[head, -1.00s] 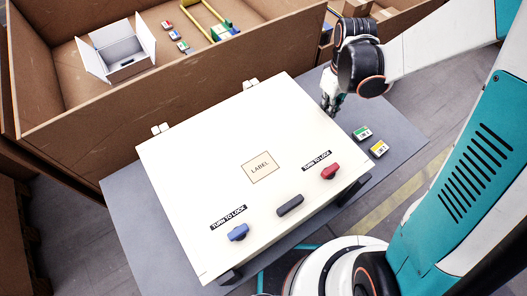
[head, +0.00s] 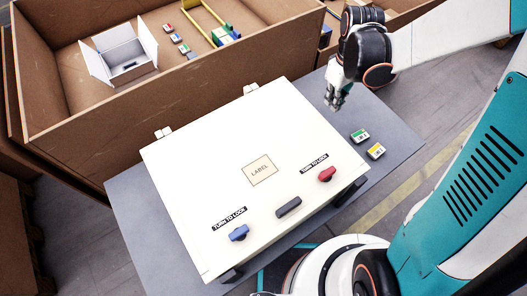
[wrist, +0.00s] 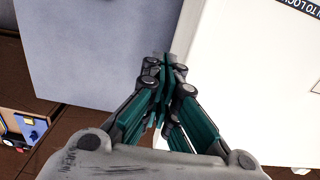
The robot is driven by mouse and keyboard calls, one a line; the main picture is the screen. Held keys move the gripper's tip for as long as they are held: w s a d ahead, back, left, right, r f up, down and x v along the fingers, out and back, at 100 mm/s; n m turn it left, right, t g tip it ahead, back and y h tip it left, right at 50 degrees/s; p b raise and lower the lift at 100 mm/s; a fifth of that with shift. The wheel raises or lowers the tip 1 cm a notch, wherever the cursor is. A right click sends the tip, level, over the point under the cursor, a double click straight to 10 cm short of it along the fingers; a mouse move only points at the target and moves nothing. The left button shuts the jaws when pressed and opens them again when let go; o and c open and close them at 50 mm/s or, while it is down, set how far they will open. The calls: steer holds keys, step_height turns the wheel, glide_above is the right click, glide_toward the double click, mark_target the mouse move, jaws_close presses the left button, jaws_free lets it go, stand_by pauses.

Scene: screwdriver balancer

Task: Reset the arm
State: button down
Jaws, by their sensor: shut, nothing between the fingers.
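My gripper (head: 335,101) is at the upper right in the head view, above the grey table's far side and just right of the white box's back right corner. It is shut and empty. In the wrist view its closed fingers (wrist: 165,75) point down over the border between the grey surface and the white box side. The white box (head: 210,175) is closed. Its lid has a blue knob (head: 239,233), a red knob (head: 327,174), a dark handle (head: 289,207) and a label (head: 260,170).
The grey table (head: 395,135) carries a green-marked block (head: 359,136) and a yellow-marked block (head: 376,151) right of the box. A large brown crate (head: 50,115) behind holds a small open white box (head: 122,60) and several coloured blocks. Free table room lies around the small blocks.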

steer(key=shift+r+p, duration=0.6)
steer(key=shift+r, duration=0.65)
steer(key=shift+r, duration=0.1)
steer(key=s+d+r+m+t+b, duration=0.2)
steer(key=s+r+m+t+b, duration=0.3)
steer(key=s+r, duration=0.6)
steer(key=shift+s+r+m+t, duration=0.3)
steer(key=shift+s+m+t, duration=0.8)
steer(key=shift+s, duration=0.55)
